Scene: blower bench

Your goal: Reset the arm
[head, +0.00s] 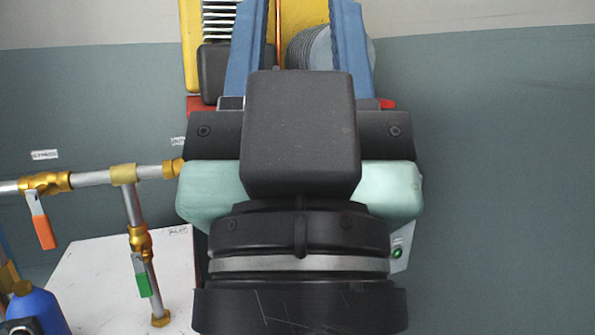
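My gripper (302,12) fills the middle of the head view, seen from behind, with its black wrist below it. Its two blue fingers point up the picture and stand wide apart. The fingertips run to or past the top edge. No held thing shows in the visible gap; a yellow part, a thin copper-coloured rod and a ribbed grey round part (312,48) show behind it. My gripper hides much of what lies behind, and I cannot tell whether it touches anything there.
At left, a metal pipe (92,178) carries valves with an orange handle (42,231) and a green handle (143,284). Below are a white panel (95,280) and a blue bottle (38,308). A green button (397,253) shows beside my wrist. The right side looks clear.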

